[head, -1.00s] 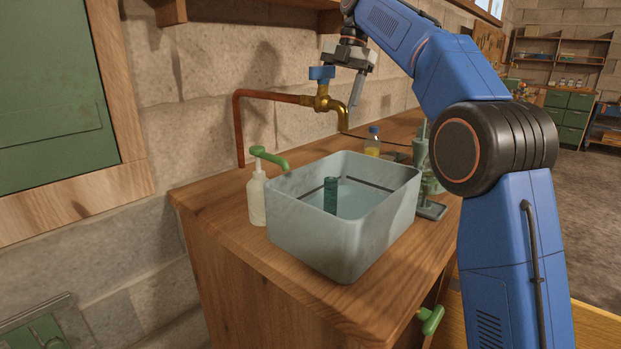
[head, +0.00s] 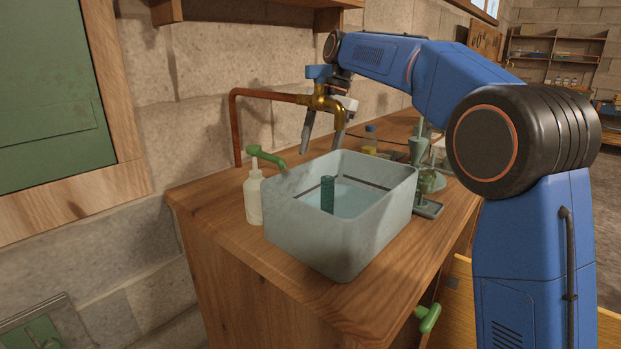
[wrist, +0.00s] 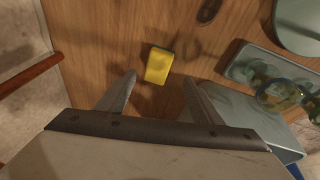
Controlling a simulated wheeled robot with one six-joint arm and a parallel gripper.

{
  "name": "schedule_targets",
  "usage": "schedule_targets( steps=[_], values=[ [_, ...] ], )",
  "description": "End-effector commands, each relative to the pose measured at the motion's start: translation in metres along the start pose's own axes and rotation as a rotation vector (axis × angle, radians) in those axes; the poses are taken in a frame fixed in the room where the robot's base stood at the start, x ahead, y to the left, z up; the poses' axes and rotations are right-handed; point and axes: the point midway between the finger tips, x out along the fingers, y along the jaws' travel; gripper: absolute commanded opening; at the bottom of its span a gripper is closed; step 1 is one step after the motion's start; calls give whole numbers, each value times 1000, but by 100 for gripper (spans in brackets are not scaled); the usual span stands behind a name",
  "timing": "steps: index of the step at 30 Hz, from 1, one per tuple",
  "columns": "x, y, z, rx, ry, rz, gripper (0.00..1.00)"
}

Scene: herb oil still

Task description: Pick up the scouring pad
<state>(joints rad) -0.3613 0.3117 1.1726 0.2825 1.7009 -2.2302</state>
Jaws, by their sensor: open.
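The scouring pad (wrist: 159,66) is a small yellow block with a dark green edge, lying on the wooden counter in the wrist view. I cannot make it out in the head view, where the basin and tap stand in front. My gripper (head: 320,149) is open and empty, pointing down behind the brass tap and above the basin's far side. In the wrist view its two fingers stand apart, with the pad between and just beyond their tips in the picture. The fingers look to be above the counter, not touching the pad.
A grey basin (head: 327,235) with water and a dark green cylinder (head: 327,194) stands in front. The brass tap (head: 321,101) and copper pipe (head: 235,125) are close to my gripper. A soap dispenser (head: 253,198) stands left. A tray (wrist: 232,71) with glassware lies right of the pad.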

Motion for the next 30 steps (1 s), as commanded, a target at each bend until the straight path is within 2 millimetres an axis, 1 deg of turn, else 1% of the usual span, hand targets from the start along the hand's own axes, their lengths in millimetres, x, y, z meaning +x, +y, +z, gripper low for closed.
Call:
schedule_targets(
  steps=[5,9,13,17,23,26,27,28,29,30],
  values=[
    [12,1,0,0,1,-1,60],
    [32,4,2,0,1,-2,60],
    [46,4,2,0,1,-1,60],
    [53,4,2,-1,0,0,60],
    [53,4,2,0,0,1,60],
    [53,4,2,0,0,1,39],
    [53,4,2,0,0,1,29],
    [53,4,2,0,0,0,22],
    [53,4,2,0,0,0,17],
    [53,4,2,0,0,0,17]
  ],
)
